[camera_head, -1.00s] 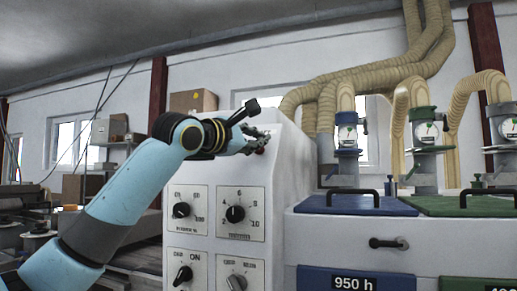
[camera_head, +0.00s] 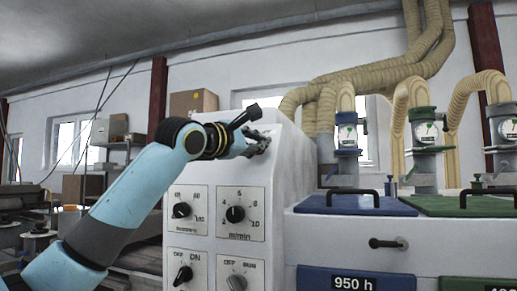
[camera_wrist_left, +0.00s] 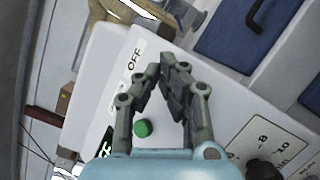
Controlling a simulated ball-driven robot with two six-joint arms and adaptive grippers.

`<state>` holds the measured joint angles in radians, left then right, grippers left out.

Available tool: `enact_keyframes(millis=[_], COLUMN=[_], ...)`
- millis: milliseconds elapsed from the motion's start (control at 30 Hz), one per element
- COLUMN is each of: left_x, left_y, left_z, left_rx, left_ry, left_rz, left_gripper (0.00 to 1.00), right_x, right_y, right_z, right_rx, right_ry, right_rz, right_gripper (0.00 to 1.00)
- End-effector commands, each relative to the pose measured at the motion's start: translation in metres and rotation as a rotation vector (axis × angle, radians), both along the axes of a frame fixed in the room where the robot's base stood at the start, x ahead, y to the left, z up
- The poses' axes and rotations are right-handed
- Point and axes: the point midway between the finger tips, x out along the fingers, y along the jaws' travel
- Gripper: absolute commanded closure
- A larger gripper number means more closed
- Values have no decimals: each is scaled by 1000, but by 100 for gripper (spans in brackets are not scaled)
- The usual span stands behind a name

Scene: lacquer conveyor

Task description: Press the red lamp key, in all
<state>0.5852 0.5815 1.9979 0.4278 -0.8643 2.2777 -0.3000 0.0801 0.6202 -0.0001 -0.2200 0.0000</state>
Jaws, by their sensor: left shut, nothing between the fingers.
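My left gripper (camera_head: 258,143) is at the upper part of the white control cabinet (camera_head: 228,171), with its fingers shut and empty. In the left wrist view the gripper (camera_wrist_left: 168,64) points at the panel near the "OFF" label (camera_wrist_left: 134,62), its fingertips together. I cannot tell whether they touch the panel. The red lamp key does not show in either view now; the gripper may hide it. A green button (camera_wrist_left: 143,128) shows beside the fingers in the left wrist view. My right gripper is not in view.
Below the gripper are several black knobs, including a scale knob (camera_head: 235,214) and a lower-left selector (camera_head: 184,274). To the right stand a blue lid (camera_head: 356,205) and a green lid (camera_head: 465,206) with handles. Beige hoses (camera_head: 385,72) run above.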

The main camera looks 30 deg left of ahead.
Motion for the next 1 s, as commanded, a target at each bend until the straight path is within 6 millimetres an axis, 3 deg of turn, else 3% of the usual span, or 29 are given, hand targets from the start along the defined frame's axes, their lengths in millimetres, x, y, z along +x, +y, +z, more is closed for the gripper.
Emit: enact_keyframes(millis=[1000], left_x=[-23], left_y=[-4], left_z=[19], left_rx=[4], left_ry=[0], left_rz=[1], left_gripper=[100], right_x=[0], right_y=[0], right_z=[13], right_rx=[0], right_ry=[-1], right_rz=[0], right_gripper=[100])
